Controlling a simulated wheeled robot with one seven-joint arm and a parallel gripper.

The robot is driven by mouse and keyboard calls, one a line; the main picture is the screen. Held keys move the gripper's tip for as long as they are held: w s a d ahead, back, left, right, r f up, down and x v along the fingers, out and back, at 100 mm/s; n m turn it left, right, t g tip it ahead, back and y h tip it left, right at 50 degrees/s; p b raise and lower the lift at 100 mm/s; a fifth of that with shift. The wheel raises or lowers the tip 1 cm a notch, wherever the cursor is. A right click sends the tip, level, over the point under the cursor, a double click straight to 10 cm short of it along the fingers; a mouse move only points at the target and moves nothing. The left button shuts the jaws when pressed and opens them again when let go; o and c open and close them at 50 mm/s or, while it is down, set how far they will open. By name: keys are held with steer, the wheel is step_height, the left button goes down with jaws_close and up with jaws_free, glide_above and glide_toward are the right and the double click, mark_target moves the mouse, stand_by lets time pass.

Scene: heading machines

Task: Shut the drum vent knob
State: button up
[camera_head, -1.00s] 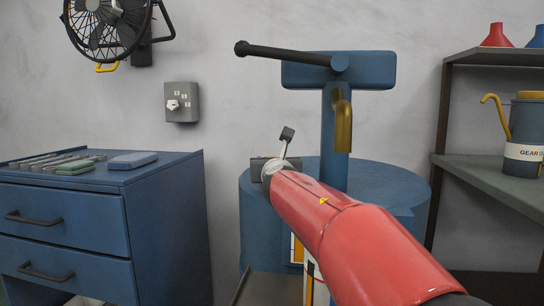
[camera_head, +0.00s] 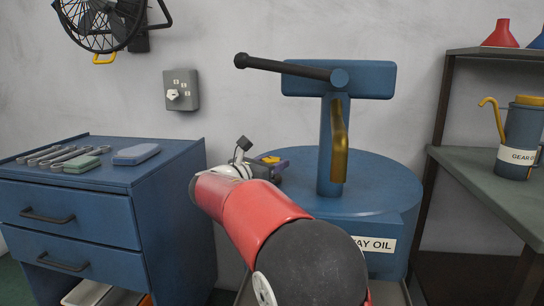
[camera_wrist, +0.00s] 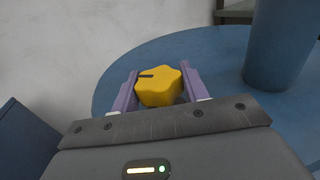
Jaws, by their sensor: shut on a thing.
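The drum vent knob is a yellow, lobed knob (camera_wrist: 160,88) with a dark mark on its upper left, seen in the wrist view on the blue drum top. My gripper (camera_wrist: 158,86) has one purple finger on each side of the knob and is shut on it. In the head view the blue drum (camera_head: 385,185) stands in the middle, and my gripper (camera_head: 270,161) is at the left part of its top. A small yellow patch of the knob shows there between the fingers. My red arm hides the drum's front left.
A blue pump post (camera_head: 326,150) with a dark handle and brass spout rises from the drum, right of my gripper. A blue drawer cabinet (camera_head: 165,190) with tools stands left. A shelf (camera_head: 480,165) with an oil can (camera_head: 522,135) stands right. A fan (camera_head: 100,20) hangs upper left.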

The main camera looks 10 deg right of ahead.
steer(key=m+g+h, duration=0.1)
steer(key=m+g, duration=0.1)
steer(key=m+g+h, duration=0.1)
steer(key=g+h, duration=0.1)
steer(key=g, duration=0.1)
steer(key=shift+w+a+m, duration=0.1)
steer(key=shift+a+m, duration=0.05)
steer(key=shift+m, duration=0.25)
steer(key=shift+m+g+h, duration=0.25)
steer(key=shift+m+g, duration=0.7)
steer(key=shift+g, duration=0.55)
steer(key=shift+m+g+h, duration=0.25)
steer(key=shift+m+g, duration=0.7)
steer(key=shift+g, duration=0.55)
steer(key=shift+r+g, duration=0.1)
steer(key=shift+g, duration=0.3)
steer(key=o, duration=1)
steer(key=shift+c, duration=0.2)
